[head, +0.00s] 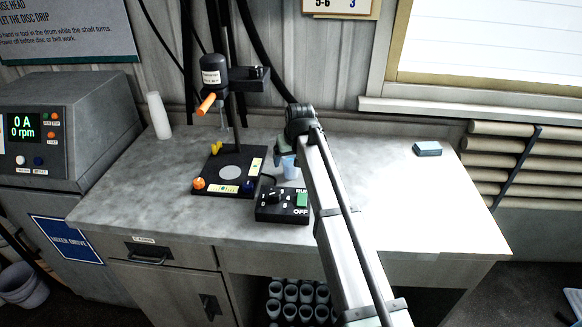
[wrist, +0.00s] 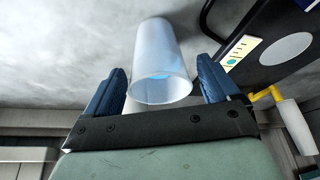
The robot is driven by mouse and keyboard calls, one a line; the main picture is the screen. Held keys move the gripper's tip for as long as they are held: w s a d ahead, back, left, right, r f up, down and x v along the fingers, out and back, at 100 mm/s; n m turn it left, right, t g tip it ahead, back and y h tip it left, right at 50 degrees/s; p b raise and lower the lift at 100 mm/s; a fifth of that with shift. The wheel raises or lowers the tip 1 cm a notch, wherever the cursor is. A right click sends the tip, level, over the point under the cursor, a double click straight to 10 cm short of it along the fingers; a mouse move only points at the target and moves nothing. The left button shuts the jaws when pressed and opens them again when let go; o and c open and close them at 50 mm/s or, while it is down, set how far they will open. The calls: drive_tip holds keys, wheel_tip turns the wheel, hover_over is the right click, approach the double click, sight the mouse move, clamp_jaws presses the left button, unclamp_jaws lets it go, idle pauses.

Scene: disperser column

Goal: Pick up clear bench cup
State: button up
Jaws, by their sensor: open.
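The clear bench cup (wrist: 160,50) is translucent with a bluish tint, and a brighter blue patch shows at its near rim in the wrist view. It is on the grey bench, between the two blue fingers of my gripper (wrist: 162,68). The fingers are open, one on each side, with visible gaps to the cup. In the head view the cup (head: 290,168) shows only partly, beside the disperser's base and behind the switch box. My gripper (head: 284,150) is there too, partly hidden by my arm.
The disperser stand (head: 230,172) with its motor is just left of the cup. A switch box (head: 282,205) stands in front. A tall white cup stack (head: 159,116) is at the back left, and a blue-grey block (head: 427,149) at the back right. The right bench is mostly clear.

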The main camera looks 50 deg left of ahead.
drive_tip(key=shift+x, duration=0.95)
drive_tip(key=shift+c, duration=0.3)
drive_tip(key=shift+r, duration=0.1)
drive_tip(key=c, duration=1.1)
drive_tip(key=shift+o, duration=0.2)
wheel_tip(320, 180, up, 10)
